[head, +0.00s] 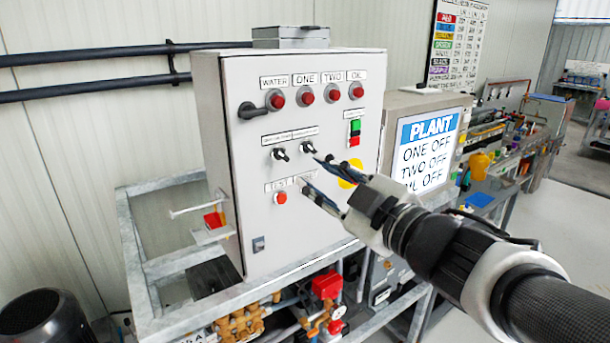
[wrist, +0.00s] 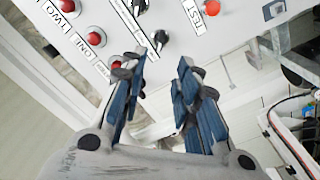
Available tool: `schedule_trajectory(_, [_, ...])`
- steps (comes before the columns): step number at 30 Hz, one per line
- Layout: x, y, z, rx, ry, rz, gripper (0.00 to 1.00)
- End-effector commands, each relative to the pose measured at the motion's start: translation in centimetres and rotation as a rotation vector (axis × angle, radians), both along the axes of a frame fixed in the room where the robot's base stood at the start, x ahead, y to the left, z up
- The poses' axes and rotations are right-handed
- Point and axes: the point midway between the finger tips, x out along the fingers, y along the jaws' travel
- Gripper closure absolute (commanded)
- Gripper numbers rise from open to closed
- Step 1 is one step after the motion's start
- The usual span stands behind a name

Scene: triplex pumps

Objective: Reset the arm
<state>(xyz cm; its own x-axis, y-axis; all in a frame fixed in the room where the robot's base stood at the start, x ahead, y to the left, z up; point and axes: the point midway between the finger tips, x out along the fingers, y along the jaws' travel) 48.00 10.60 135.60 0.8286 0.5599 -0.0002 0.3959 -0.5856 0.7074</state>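My arm (head: 455,250) reaches in from the lower right in the head view. My gripper (head: 312,176) is open, its two fingers apart, in front of the control panel (head: 240,190). It also shows open in the wrist view (wrist: 160,75), with nothing between the blue-padded fingers. The panel carries red lamps (head: 307,95) in a row, two black selector switches (head: 280,154), and a red TEST button (head: 280,198). In the head view the fingers cover part of the panel's lower right. I cannot tell whether they touch it.
A metal frame (head: 160,320) with piping supports the panel. A PLANT sign (head: 428,150) stands to the right, reading ONE OFF, TWO OFF. A cluttered bench (head: 500,165) runs behind. A small shelf with a red block (head: 214,220) juts from the panel's left side. Floor at the right is clear.

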Motion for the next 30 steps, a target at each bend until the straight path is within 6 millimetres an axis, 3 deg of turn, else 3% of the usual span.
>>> schedule_trajectory(7, [0.1,-0.2,0.0,0.002,0.003,-0.011,0.71])
schedule_trajectory(10, [0.4,-1.5,0.0,0.012,0.022,-0.084,0.71])
schedule_trajectory(14, [0.5,-5.8,-1.0,0.053,0.109,-0.303,0.71])
schedule_trajectory(17, [-0.8,-10.0,-3.2,0.109,0.235,-0.509,0.71])
schedule_trajectory(21, [-5.2,-14.1,-8.2,0.198,0.479,-0.749,0.71])
schedule_trajectory(23, [-7.9,-14.9,-10.7,0.236,0.603,-0.826,0.71])
schedule_trajectory(27, [-14.7,-14.4,-16.3,0.307,0.904,-0.937,0.71])
schedule_trajectory(30, [-19.1,-12.9,-19.0,0.337,1.088,-0.963,0.71])
